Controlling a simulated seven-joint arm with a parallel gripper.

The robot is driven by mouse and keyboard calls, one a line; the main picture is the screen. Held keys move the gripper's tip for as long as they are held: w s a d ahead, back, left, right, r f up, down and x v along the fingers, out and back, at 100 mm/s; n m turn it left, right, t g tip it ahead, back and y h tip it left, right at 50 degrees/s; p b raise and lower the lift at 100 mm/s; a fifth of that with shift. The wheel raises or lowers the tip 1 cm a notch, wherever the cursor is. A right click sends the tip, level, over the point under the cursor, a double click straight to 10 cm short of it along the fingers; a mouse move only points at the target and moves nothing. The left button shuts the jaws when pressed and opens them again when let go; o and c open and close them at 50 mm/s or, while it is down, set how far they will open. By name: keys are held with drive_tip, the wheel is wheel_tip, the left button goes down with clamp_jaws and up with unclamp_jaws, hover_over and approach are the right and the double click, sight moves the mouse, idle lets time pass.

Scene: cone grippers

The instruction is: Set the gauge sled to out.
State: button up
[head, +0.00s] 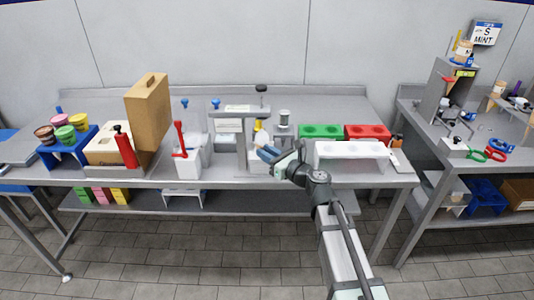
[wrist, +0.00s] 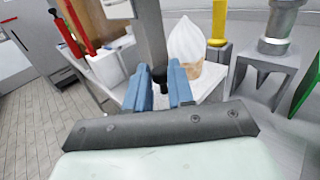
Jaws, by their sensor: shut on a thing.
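In the head view my gripper (head: 268,154) reaches in from the lower right to a low white platform (head: 258,170) at the front middle of the bench. In the wrist view its two blue fingers (wrist: 160,90) are shut on a small black knob (wrist: 159,74), which I take to be the gauge sled's handle. The white platform (wrist: 206,88) lies beneath and beyond the fingers. A cone with a white swirl (wrist: 187,42) stands upright on it, just past the right finger. A grey post (wrist: 150,30) rises behind the knob. The sled's body is mostly hidden by my gripper.
The grey gauge frame (head: 240,112) with a crossbar stands left of my gripper. A white box with a red lever (head: 180,140) is farther left. A white rack (head: 350,149) stands right, before green (head: 320,130) and red (head: 367,131) trays. Bare bench shows between frame and box.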

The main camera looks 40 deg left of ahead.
clamp_jaws()
drive_tip(key=w+d, duration=0.8)
drive_tip(key=shift+w+d, duration=0.4)
idle(0.3)
drive_tip(key=o, duration=0.7)
unclamp_jaws()
drive_tip(key=shift+d, duration=0.15)
drive_tip(key=d, duration=1.3)
drive_tip(key=shift+d, duration=0.3)
